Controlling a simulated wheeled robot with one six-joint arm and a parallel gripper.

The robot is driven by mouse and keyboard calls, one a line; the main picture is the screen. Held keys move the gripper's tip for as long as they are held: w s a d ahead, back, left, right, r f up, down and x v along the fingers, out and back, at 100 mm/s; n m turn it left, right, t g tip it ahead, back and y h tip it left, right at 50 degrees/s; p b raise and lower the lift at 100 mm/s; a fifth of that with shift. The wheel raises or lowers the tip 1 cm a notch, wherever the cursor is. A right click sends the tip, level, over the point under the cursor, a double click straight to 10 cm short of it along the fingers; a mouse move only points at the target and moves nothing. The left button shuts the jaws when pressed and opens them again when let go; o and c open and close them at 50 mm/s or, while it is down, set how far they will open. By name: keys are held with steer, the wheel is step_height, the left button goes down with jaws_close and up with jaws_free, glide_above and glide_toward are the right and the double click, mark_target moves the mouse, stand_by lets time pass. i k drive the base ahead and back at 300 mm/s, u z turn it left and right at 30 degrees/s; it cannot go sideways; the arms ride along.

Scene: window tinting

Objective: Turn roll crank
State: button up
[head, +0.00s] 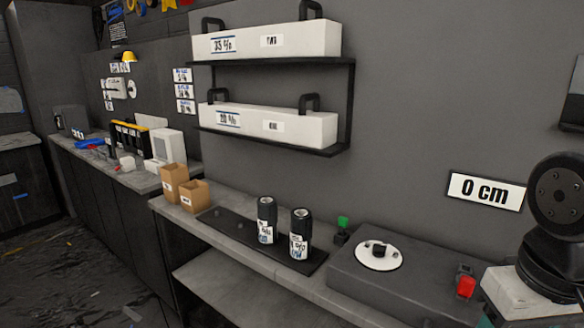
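A round white disc with a black knob (379,252) lies on top of a dark grey box (350,272) at the lower right of the head view; it looks like the roll crank, but I cannot be sure. A wall sign reading "0 cm" (486,190) hangs above and to the right of it. Black round joints of my own arm stand at the right edge, right of the box. My gripper is not in view.
A red button (465,286) sits near the box's right end, and a green one (343,222) behind its left end. Two black cans (266,222) (300,235) stand on a dark tray (226,222). Brown boxes (175,183) stand farther left. Shelves (345,105) above hold two long white boxes.

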mark_target(465, 285)
steer(key=u, duration=0.9)
steer(key=k, duration=0.55)
steer(key=z, duration=1.1)
